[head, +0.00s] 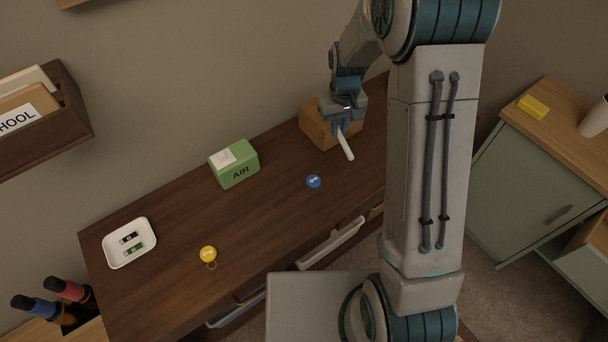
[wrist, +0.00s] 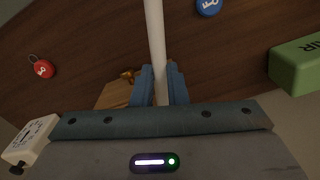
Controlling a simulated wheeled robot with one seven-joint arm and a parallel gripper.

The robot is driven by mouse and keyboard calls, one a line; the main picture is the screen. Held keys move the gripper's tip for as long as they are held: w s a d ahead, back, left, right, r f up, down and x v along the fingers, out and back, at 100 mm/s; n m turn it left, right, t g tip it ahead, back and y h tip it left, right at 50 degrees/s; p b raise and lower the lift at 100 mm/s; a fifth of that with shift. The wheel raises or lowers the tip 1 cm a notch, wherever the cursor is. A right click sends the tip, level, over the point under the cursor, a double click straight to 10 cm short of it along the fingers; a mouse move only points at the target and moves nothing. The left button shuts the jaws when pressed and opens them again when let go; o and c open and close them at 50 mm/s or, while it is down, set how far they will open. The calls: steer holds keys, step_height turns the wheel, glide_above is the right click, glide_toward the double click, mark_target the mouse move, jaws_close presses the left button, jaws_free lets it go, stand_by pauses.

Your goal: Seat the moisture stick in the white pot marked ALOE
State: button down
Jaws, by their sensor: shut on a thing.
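The moisture stick is a plain white rod (head: 346,147), held in my gripper (head: 341,127) above the back right part of the dark wooden desk. In the wrist view the stick (wrist: 155,35) runs from between the blue fingers of my gripper (wrist: 160,85) up past the top edge. My gripper is shut on it. In the head view the stick tilts, its free end pointing down and right. No pot marked ALOE can be made out in either view. A white cup-like vessel (head: 596,120) is cut off at the right edge, with no lettering visible.
A wooden box (head: 315,126) stands close behind my gripper. On the desk (head: 170,215) are a green AIR box (head: 235,165), blue tag (head: 314,181), yellow tag (head: 208,254) and white tray (head: 113,258). The wrist view shows a red tag (wrist: 42,69). A cabinet (head: 530,190) stands right.

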steer(key=shift+w+a+f+n+b, duration=0.7)
steer(key=shift+a+n+b, duration=0.7)
steer(key=shift+b, duration=1.85)
steer(key=b, duration=0.2)
glide_above(290, 180)
steer(key=shift+n, duration=0.4)
step_height(290, 180, down, 7)
steer(key=shift+s+r, duration=0.1)
steer(key=shift+r, duration=0.1)
steer(key=shift+a+f, duration=0.1)
steer(key=shift+f, duration=1.9)
steer(key=shift+f, duration=0.1)
steer(key=c, duration=1.8)
jaws_free()
steer(key=shift+f, duration=0.1)
steer(key=shift+c, duration=0.2)
steer(key=o, duration=0.4)
